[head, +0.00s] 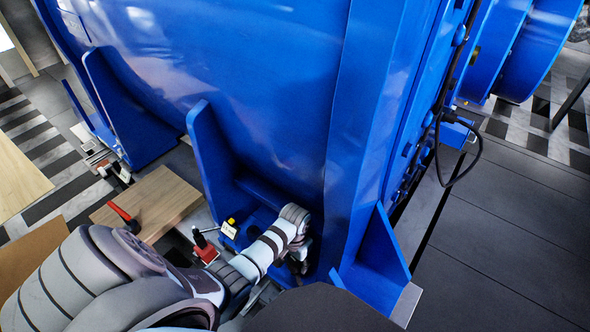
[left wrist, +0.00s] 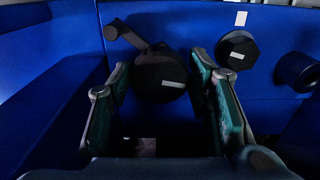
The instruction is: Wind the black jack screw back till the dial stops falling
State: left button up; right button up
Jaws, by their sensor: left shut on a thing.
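The black jack screw (left wrist: 160,72) shows in the left wrist view as a dark round head with a small pale mark. My left gripper (left wrist: 162,82) has its two green-padded fingers on either side of it and is shut on it. In the head view my left arm reaches in to the foot of the blue motor housing (head: 260,70). The fingers and the screw are hidden or too dark to make out there. No dial reading is legible. My right gripper is not in view.
In the left wrist view, a black hexagonal head (left wrist: 238,50) and a dark round part (left wrist: 298,72) lie right of the screw. In the head view, a red part with a black knob (head: 205,250) and a wooden board (head: 152,200) lie left. Blue ribs crowd the arm.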

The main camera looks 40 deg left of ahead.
pick_arm(q)
jog(key=shift+r+n+p, duration=0.1)
jog(key=shift+n+p, duration=0.2)
jog(key=n+p, duration=0.2)
jog(key=n, duration=0.1)
jog(key=shift+d+p, duration=0.15)
jog(key=shift+p, duration=0.25)
jog(key=shift+n+p, duration=0.45)
jog(key=shift+n, duration=0.65)
jog(key=n+p, duration=0.1)
jog(key=n, duration=0.1)
jog(key=shift+w+n, duration=0.1)
jog(key=shift+n, duration=0.2)
jog(key=n, duration=0.2)
jog(key=shift+n+p, duration=0.3)
jog(key=shift+w+d+n, duration=0.1)
jog(key=shift+w+n, duration=0.05)
jog(key=shift+n, duration=1.45)
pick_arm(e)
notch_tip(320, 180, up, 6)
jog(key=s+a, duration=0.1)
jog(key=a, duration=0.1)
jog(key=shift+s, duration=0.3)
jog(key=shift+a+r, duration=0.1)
pick_arm(q)
jog(key=o, duration=1.1)
